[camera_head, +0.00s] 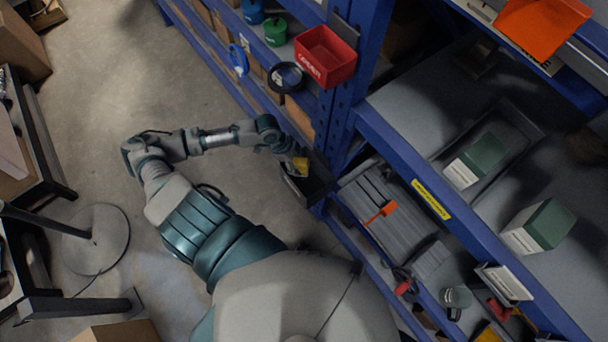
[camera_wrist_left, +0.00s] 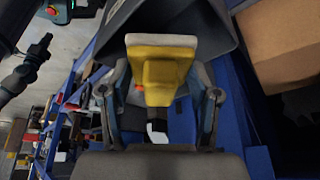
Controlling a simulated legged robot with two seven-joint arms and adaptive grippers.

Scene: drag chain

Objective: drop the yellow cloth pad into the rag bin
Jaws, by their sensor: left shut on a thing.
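The yellow cloth pad (camera_wrist_left: 162,72) is held between the two fingers of my left gripper (camera_wrist_left: 160,95) in the left wrist view. Its top edge is pale. In the head view the pad (camera_head: 300,164) is a small yellow patch at the tip of my left gripper (camera_head: 291,160). A dark grey open bin (camera_head: 318,186), seemingly the rag bin, hangs on the blue rack just beside and below the pad. In the wrist view the bin (camera_wrist_left: 222,22) is right behind the pad. I cannot tell whether the pad is inside its rim. My right gripper is not in view.
A blue rack post (camera_head: 345,90) stands close to the bin. A red bin (camera_head: 325,57) is mounted higher up. Shelves with grey-green boxes (camera_head: 476,160) lie to the right. A cardboard box (camera_wrist_left: 280,45) is beside the dark bin. Open floor (camera_head: 110,110) lies to the left.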

